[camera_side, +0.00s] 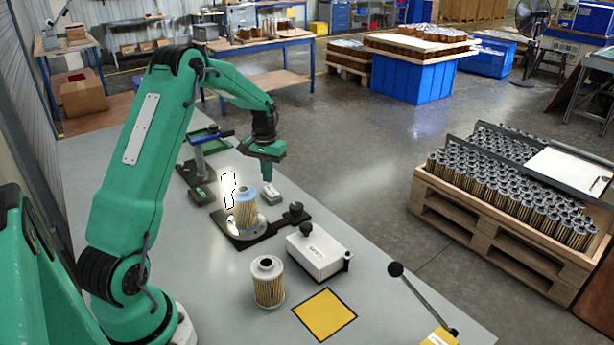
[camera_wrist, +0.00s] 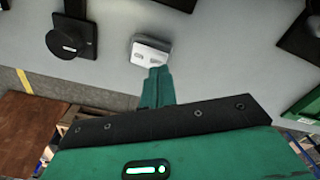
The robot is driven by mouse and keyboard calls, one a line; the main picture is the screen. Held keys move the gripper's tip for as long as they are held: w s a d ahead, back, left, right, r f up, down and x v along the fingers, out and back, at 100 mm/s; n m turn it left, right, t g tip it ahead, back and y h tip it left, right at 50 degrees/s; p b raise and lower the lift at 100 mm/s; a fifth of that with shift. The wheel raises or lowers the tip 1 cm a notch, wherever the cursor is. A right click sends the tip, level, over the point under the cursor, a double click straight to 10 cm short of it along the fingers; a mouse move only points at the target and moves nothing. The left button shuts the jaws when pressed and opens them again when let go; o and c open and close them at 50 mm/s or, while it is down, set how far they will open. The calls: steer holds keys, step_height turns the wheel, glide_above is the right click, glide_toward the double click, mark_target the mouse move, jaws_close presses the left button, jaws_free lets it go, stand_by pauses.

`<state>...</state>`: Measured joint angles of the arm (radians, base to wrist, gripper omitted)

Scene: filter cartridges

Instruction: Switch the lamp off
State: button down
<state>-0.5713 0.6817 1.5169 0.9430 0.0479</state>
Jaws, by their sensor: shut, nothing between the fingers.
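The lamp (camera_side: 228,187) glows bright white behind a filter cartridge on a black stand, so it is lit. A small light-grey box (camera_side: 271,193), which looks like a switch, sits on the bench right of the stand. It also shows in the wrist view (camera_wrist: 151,50), with two small marks on its top face. My gripper (camera_side: 268,180) is shut and empty, pointing down just above and beside this box. In the wrist view the closed fingertips (camera_wrist: 160,70) lie at the box's near edge. I cannot tell whether they touch it.
A pleated filter cartridge (camera_side: 245,213) stands on the black fixture, close to my gripper. A black knob (camera_side: 295,211) is right of it. A white box (camera_side: 319,252), another cartridge (camera_side: 267,283) and a yellow pad (camera_side: 324,314) stand nearer. A lever (camera_side: 424,298) rises at the front right.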

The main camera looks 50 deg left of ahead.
mark_target(268, 187)
steer(key=shift+f, duration=1.25)
stand_by(0.7)
steer(key=shift+r, duration=0.1)
steer(key=shift+r, duration=3.5)
